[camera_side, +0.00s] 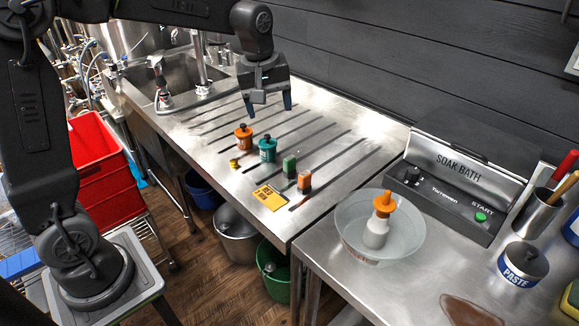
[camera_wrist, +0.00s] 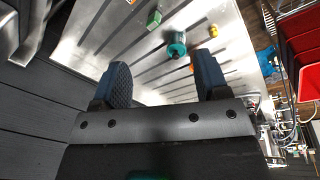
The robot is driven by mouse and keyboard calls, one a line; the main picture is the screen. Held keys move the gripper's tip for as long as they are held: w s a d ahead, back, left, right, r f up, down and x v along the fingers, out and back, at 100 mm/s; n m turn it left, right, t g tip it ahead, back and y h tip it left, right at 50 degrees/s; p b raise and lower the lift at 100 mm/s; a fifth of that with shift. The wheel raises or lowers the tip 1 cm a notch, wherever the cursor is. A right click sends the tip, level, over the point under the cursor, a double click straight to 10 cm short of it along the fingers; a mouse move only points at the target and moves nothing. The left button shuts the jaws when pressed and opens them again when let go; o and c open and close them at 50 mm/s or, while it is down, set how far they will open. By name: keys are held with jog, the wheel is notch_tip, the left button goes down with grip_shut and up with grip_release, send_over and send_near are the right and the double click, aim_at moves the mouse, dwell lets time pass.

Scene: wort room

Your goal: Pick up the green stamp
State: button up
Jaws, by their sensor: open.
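The green stamp (camera_side: 289,167) stands upright on the ribbed steel drainboard (camera_side: 340,150), close beside an orange stamp (camera_side: 304,181). In the wrist view the green stamp (camera_wrist: 153,19) shows near the top edge, ahead of the fingers and apart from them. My gripper (camera_side: 269,107) hangs above the drainboard, behind and left of the stamp in the side view. Its two fingers are spread with nothing between them; they also show in the wrist view (camera_wrist: 163,70).
A teal bottle (camera_side: 267,149) and an orange bottle (camera_side: 243,137) stand left of the stamp, with a small yellow piece (camera_side: 234,164) nearby. A yellow card (camera_side: 269,198) lies in front. A bowl (camera_side: 350,228) and soak bath (camera_side: 455,185) are at right; a sink (camera_side: 180,80) is at left.

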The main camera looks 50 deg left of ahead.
aim_at(289, 158)
jog(key=w+a+f+n, duration=0.1)
jog(key=w+f+n, duration=0.1)
jog(key=f, duration=0.4)
jog(key=w+a+f+n+g, duration=0.1)
jog(key=w+f+n, duration=0.1)
jog(key=w+f, duration=0.2)
jog(key=w+a+f+n+g, duration=0.1)
jog(key=w+a+f+n, duration=0.1)
jog(key=f, duration=0.6)
jog(key=shift+w+f, duration=0.15)
jog(key=shift+w, duration=0.75)
jog(key=shift+a+f, duration=0.1)
jog(key=shift+f, duration=2.8)
jog(key=shift+c, duration=0.2)
jog(key=c, duration=1)
jog(key=shift+r, duration=0.1)
